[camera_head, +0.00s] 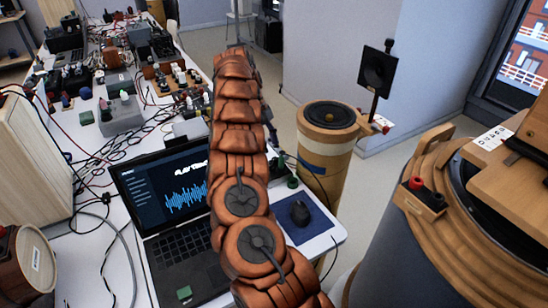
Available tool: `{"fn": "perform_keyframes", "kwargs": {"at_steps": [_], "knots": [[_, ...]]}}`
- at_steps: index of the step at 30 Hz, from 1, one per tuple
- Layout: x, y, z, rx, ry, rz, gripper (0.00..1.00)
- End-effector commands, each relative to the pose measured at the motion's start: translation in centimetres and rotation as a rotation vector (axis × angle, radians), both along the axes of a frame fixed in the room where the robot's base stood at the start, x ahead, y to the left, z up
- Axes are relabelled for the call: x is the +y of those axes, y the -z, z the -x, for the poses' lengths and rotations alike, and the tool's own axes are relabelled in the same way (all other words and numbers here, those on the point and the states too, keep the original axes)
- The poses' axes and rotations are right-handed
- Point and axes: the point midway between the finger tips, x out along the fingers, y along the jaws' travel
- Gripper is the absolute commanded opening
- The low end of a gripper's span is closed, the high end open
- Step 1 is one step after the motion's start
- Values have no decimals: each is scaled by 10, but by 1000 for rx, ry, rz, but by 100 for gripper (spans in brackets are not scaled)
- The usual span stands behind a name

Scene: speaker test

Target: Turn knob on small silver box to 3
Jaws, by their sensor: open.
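My orange segmented arm reaches from the bottom middle up over the table, its far end at the upper middle. My gripper cannot be made out; the arm's end hides it or it is too small to see. A grey-silver box (121,119) with small knobs on top stands on the table at left, apart from my arm. A smaller pale silver box (188,129) lies just left of my arm, behind the laptop. I cannot tell which is the small silver box, and no dial number can be read.
An open laptop (180,250) with a waveform and a mouse on a blue pad (311,224) fill the table's near part. Cables and several instruments crowd the back left. A cylindrical speaker (327,150) stands right of the table; a large wooden round cabinet (440,170) is at right.

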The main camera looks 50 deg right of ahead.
Motion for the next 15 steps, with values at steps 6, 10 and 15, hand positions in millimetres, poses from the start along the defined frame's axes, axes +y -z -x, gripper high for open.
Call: {"fn": "perform_keyframes", "kwargs": {"at_steps": [6,10,15], "knots": [[-1,19,9,3,-1,0,49],[-1,31,13,2,-1,-1,49],[-2,43,18,2,-1,2,49]]}}
